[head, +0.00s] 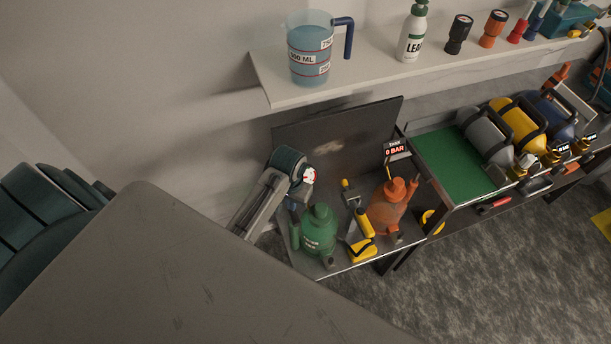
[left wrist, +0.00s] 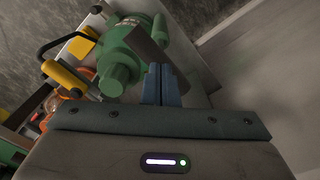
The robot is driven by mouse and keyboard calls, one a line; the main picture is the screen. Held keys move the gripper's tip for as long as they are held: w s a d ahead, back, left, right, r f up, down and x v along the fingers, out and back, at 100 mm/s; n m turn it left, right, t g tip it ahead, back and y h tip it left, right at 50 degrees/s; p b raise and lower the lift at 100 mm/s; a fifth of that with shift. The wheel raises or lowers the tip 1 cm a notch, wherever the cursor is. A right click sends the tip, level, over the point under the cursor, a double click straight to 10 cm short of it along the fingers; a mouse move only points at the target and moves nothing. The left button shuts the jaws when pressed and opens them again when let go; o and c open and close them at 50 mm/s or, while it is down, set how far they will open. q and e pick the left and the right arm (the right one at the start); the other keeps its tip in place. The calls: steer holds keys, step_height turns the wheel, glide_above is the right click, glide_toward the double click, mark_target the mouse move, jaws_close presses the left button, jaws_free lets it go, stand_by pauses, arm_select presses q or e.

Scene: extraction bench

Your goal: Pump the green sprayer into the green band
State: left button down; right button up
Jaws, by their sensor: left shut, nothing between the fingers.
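The green sprayer (head: 318,232) stands upright on the low bench at its left end, and its body and round top also show in the left wrist view (left wrist: 122,62). My left gripper (head: 296,207) is just left of the sprayer's top, pointing down. In the left wrist view its blue fingers (left wrist: 161,84) are together with nothing between them, close beside the sprayer. A dark flat piece (left wrist: 146,46) crosses in front of the sprayer there. I cannot make out a green band or a reading for this sprayer. My right gripper is not in view.
A yellow tool (head: 362,247) and an orange sprayer (head: 387,208) stand right of the green one. A small display (head: 395,150) reads 0 BAR. A shelf (head: 290,93) with a blue-filled jug (head: 309,68) hangs above. A green mat (head: 447,165) lies farther right.

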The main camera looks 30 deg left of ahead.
arm_select(q)
steer(key=shift+f, duration=0.1)
stand_by(0.6)
steer(key=shift+f, duration=0.6)
steer(key=shift+f+b, duration=0.55)
steer(key=shift+f, duration=1.3)
step_height(320, 180, up, 2)
steer(key=shift+r+p, duration=0.2)
steer(key=shift+p, duration=0.4)
steer(key=shift+r, duration=1.35)
